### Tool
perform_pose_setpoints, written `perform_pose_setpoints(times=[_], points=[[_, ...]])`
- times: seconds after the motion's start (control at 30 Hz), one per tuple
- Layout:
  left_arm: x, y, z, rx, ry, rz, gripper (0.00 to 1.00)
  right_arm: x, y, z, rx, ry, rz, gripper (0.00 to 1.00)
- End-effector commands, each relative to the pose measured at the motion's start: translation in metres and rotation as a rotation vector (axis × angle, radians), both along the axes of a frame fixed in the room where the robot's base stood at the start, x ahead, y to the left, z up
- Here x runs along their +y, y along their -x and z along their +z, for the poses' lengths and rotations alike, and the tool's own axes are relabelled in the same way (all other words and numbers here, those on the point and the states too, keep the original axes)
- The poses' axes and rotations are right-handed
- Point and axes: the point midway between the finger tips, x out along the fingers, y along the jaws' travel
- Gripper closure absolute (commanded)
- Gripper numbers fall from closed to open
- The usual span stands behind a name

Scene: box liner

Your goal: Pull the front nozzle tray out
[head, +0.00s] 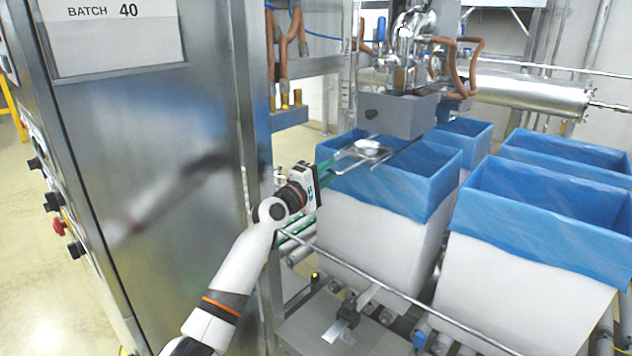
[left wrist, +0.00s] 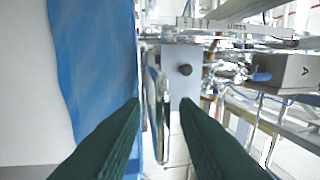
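The front nozzle tray (head: 369,149) is a small shiny metal tray with thin rails. It sits under the grey nozzle housing (head: 408,114), over the front blue-lined box. In the left wrist view the tray's bright metal (left wrist: 160,115) shows nearly edge-on between the fingertips. My left gripper (head: 333,160) reaches in from the left at the tray's near-left side. Its dark green fingers (left wrist: 160,105) stand apart, with gaps showing on both sides of the metal. I cannot tell whether either finger touches it. My right gripper is in neither view.
The front box's blue liner (head: 400,185) lies just below the tray, and also fills the left of the wrist view (left wrist: 95,60). A steel cabinet (head: 150,150) stands close left of my arm. A guard rail (head: 380,285) runs in front of the boxes. More lined boxes (head: 545,200) stand right.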

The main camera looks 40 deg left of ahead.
Motion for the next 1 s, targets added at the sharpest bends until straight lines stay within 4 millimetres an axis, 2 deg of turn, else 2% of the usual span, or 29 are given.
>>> perform_pose_setpoints(times=[0.3,0.5,0.7,1.0], points=[[0.002,0.062,-0.013,0.002,-0.004,-0.001,0.73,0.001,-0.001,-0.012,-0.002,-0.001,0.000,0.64],[0.004,0.096,-0.017,0.000,-0.003,-0.004,0.73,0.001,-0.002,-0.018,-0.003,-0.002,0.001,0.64],[0.004,0.109,-0.017,0.001,-0.002,-0.004,0.73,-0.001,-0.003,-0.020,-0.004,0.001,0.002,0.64],[0.005,0.110,-0.017,0.000,-0.002,-0.004,0.73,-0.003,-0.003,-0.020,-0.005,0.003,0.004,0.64]])
